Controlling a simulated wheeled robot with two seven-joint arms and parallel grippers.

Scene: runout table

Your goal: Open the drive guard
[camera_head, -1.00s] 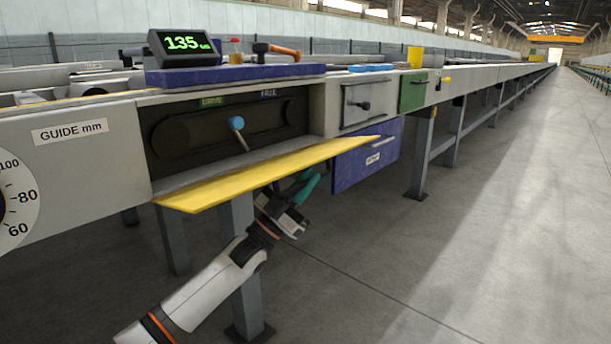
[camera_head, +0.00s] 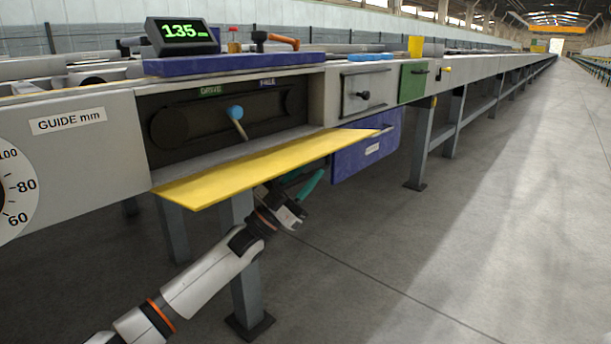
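The drive guard (camera_head: 260,167) is a yellow flap at the bottom edge of the drive recess. It is swung out and slopes down toward me, so the recess is uncovered. Inside the dark recess (camera_head: 180,127) a lever with a blue knob (camera_head: 235,112) shows under the DRIVE label. My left gripper (camera_head: 307,183), with teal fingers, is just below the guard near its right half. The guard partly hides the fingers. I cannot tell whether they touch it or how far apart they are. My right gripper is out of view.
A blue drawer (camera_head: 362,160) hangs right of the guard. A grey latched panel (camera_head: 368,90) and a green box (camera_head: 412,85) are farther right. A table leg (camera_head: 245,270) stands behind my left arm. The floor at right is clear.

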